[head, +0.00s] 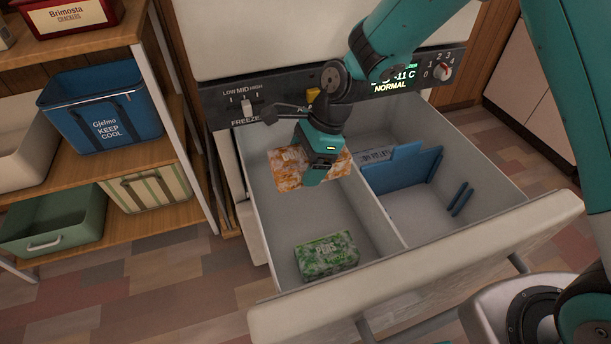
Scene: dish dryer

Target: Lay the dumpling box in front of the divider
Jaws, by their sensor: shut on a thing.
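An orange and white package (288,166) is at the back of the left compartment of the open freezer drawer. Its print is too small to read, so I cannot tell for sure that it is the dumpling box. My gripper (314,173) is over its right part and is shut on it, with the fingertips partly hidden. I cannot tell whether the package touches the drawer floor. The blue divider (402,170) stands upright across the right compartment. The floor in front of the divider (415,213) is bare.
A green patterned box (326,255) lies at the front of the left compartment. A pale grey package (374,155) shows behind the divider. A long white wall (378,216) parts the compartments. Blue holders (461,198) sit at the right side. A shelf with bins stands left.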

